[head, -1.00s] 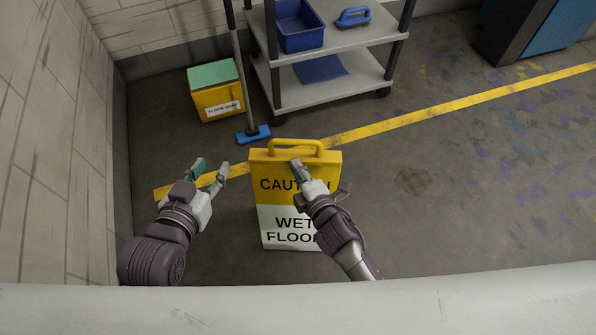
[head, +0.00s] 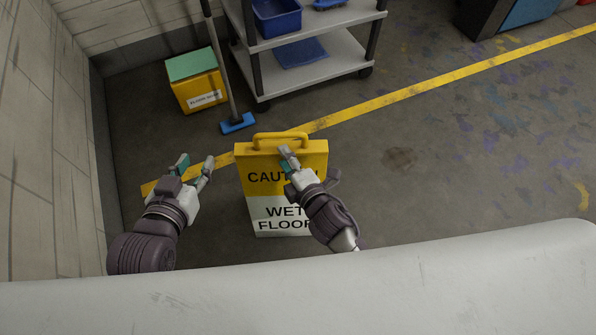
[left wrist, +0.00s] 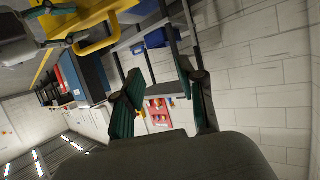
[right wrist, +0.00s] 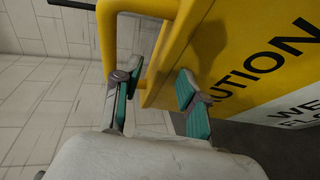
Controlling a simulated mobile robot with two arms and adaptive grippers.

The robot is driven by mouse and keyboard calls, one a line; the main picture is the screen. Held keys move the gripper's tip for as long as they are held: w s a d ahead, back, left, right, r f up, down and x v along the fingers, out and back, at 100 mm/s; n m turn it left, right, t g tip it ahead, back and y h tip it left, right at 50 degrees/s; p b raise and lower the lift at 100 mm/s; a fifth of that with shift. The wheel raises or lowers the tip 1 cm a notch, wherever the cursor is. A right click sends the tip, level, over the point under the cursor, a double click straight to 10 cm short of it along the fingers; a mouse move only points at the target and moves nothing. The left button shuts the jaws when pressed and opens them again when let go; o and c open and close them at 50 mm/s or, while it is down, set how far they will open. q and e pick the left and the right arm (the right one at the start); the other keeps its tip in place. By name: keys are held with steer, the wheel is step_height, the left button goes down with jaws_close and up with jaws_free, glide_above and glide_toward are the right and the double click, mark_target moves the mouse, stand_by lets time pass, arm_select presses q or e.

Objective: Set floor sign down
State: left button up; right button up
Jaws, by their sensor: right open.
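The yellow and white floor sign (head: 257,205) stands upright in front of me in the head view, reading "CAUTION WET FLOOR". Its yellow loop handle (head: 281,136) is on top. My right gripper (head: 290,158) is open at the sign's upper edge, just below the handle, and covers some lettering. In the right wrist view the spread fingers (right wrist: 157,92) are close to the yellow handle (right wrist: 108,38) and the panel (right wrist: 240,50); contact is unclear. My left gripper (head: 194,167) is open and empty, left of the sign. The sign's base is partly hidden by my right arm.
A yellow bin with a green lid (head: 197,90), a broom with a blue head (head: 238,123) and a grey shelf cart (head: 325,70) stand behind. A yellow floor line (head: 390,97) crosses. A wall (head: 45,150) is at left; floor at right is clear.

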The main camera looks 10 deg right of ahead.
steer(key=p+v, duration=0.2)
steer(key=v, duration=0.9)
steer(key=w+d+r+m+g+h, duration=0.15)
steer(key=d+r+m+h, duration=0.3)
steer(key=d+m, duration=0.65)
arm_select(q)
steer(key=s+a+f+g+y, duration=0.1)
steer(key=s+a+f+g, duration=0.1)
steer(key=s+f+g, duration=0.3)
steer(key=shift+s+a+f+y, duration=0.3)
steer(key=shift+s+f, duration=0.1)
steer(key=shift+s, duration=0.1)
arm_select(e)
steer(key=s+r+m+g, duration=0.1)
steer(key=s+m+g, duration=0.3)
steer(key=s+m, duration=0.2)
steer(key=shift+d+r+m+g, duration=0.35)
steer(key=shift+d+r+m, duration=0.1)
steer(key=shift+m, duration=0.65)
